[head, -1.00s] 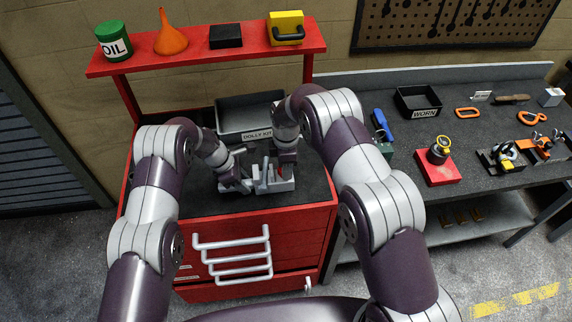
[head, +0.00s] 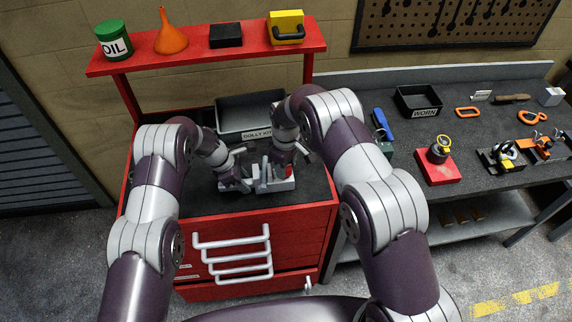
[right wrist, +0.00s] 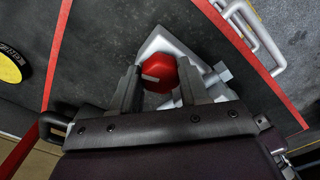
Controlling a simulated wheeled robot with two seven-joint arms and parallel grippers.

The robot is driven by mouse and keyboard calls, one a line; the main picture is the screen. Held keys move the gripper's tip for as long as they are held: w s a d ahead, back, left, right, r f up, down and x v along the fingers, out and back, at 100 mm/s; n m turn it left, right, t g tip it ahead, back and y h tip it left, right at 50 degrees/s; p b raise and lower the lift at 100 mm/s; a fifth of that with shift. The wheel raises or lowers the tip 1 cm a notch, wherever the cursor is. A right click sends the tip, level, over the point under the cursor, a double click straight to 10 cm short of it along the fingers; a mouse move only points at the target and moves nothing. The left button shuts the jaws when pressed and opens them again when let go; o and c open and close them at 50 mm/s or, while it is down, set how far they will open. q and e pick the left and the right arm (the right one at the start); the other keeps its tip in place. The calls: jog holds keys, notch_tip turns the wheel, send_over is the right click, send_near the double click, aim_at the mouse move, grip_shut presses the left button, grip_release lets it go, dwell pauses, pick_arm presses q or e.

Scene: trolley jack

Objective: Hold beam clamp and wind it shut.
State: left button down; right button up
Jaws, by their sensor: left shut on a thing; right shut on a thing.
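The grey metal beam clamp (head: 280,185) sits on the dark top of the red tool cart. Its red knob (right wrist: 161,70) shows large in the right wrist view, with a pale mark on it. My right gripper (right wrist: 161,88) is shut on the red knob, one finger on each side. In the head view the right gripper (head: 284,166) comes down on the clamp from above. My left gripper (head: 245,181) is shut on the left part of the clamp. Its fingertips and the exact grip are hard to make out.
A dark tray labelled DOLLY KIT (head: 243,113) stands behind the clamp. A red shelf (head: 200,57) with an oil can, funnel and boxes is above. The grey bench (head: 380,90) at right holds a WORN tray (head: 418,100) and several tools.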

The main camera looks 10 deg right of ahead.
jog(key=shift+m, duration=0.5)
jog(key=o, duration=1.1)
jog(key=shift+c, duration=0.2)
